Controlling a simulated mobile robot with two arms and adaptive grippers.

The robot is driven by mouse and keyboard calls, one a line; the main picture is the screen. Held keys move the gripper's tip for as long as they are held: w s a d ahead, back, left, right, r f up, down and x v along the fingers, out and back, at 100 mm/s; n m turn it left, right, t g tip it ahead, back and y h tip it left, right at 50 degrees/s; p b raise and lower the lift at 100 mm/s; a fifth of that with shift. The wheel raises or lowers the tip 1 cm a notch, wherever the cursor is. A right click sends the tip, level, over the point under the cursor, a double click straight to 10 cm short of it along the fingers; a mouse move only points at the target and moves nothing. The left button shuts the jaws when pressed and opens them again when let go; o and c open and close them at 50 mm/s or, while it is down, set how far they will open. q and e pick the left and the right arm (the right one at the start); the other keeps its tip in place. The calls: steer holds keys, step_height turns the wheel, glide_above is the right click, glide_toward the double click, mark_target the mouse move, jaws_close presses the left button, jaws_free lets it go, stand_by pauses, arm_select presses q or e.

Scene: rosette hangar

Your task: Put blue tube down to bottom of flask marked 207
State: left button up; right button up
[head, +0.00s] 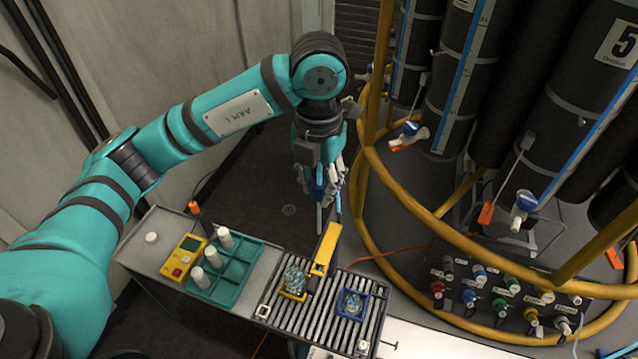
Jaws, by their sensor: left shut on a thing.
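No flask marked 207 can be made out. Several white capped containers (212,257) stand in a green rack (232,288), but no marks on them are readable. My right gripper is not in view.
A yellow bracket (325,250) rises from the roller bench under the gripper. A yellow tray (294,296) and a blue tray (351,304) hold glassy pieces. Black cylinders (590,110) stand inside the yellow ring frame (375,230). A yellow meter (183,258) lies left of the rack.

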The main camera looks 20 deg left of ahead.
arm_select(q)
steer(key=shift+r+p, duration=1.35)
steer(key=shift+r, duration=0.85)
steer(key=w+d+f+n+b, duration=0.1)
steer(key=d+f+b, duration=0.2)
steer(key=f, duration=0.8)
steer(key=w+d+f+n+b, duration=0.1)
steer(key=f+b, duration=0.4)
steer(key=f, duration=0.7)
steer(key=w+d+f+n+b, duration=0.1)
steer(key=d+f+b, duration=0.3)
steer(key=f, duration=0.7)
steer(key=shift+w+d+f+n, duration=0.4)
steer(key=shift+d+n, duration=0.3)
steer(key=shift+f, duration=0.1)
steer(key=shift+f+b, duration=0.2)
steer(key=shift+b, duration=0.1)
